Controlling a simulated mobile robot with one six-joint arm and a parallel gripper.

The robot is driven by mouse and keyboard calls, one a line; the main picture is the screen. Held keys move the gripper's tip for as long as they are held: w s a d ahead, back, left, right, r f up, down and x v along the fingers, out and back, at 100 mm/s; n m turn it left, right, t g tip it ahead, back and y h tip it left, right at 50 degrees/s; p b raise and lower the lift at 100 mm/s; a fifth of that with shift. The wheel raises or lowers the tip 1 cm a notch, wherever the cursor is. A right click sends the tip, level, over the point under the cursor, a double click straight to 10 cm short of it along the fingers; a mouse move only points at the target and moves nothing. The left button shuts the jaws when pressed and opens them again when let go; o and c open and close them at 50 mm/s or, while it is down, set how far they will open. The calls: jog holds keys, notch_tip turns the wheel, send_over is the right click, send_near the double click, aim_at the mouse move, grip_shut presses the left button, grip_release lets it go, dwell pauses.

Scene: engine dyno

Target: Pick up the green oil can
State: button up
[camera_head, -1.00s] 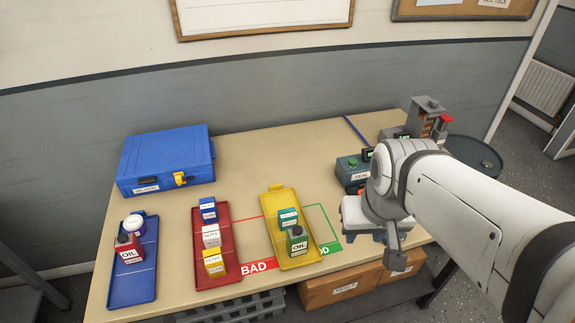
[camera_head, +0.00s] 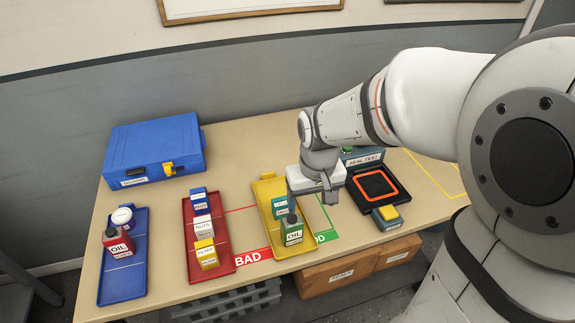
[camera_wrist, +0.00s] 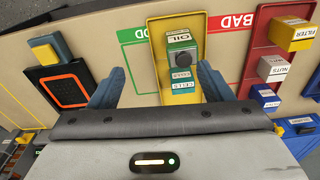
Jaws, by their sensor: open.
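The green oil can (camera_head: 292,231) stands upright at the near end of the yellow tray (camera_head: 267,183), with a dark cap and a white OIL label. A teal box (camera_head: 280,206) stands just behind it in the same tray. In the wrist view the oil can (camera_wrist: 181,42) lies beyond the fingers, toward the right finger. My gripper (camera_wrist: 158,85) is open and empty, above the tray area and apart from the can. In the head view my gripper (camera_head: 312,205) hangs beside the tray's right edge, partly covering it.
A red tray (camera_head: 223,262) holds several small boxes. A blue tray (camera_head: 123,288) holds a red oil can (camera_head: 117,242) and a white-lidded jar (camera_head: 122,217). A blue case (camera_head: 155,150) stands behind. A seal test device (camera_head: 375,183) is right of the gripper.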

aim_at(291, 226)
jog(key=shift+n+g, duration=0.4)
jog(key=shift+n, duration=0.2)
jog(key=w+a+f, duration=0.1)
jog(key=f, duration=0.1)
jog(key=a+f, duration=0.2)
jog(key=w+a+f, duration=0.1)
jog(key=shift+w+a+f, duration=0.3)
jog(key=shift+w+f, duration=0.05)
jog(key=shift+f, duration=0.05)
notch_tip(291, 226, down, 8)
jog(key=shift+d+r, duration=0.15)
jog(key=shift+c, duration=0.3)
jog(key=c, duration=1.1)
jog(key=shift+r, duration=0.1)
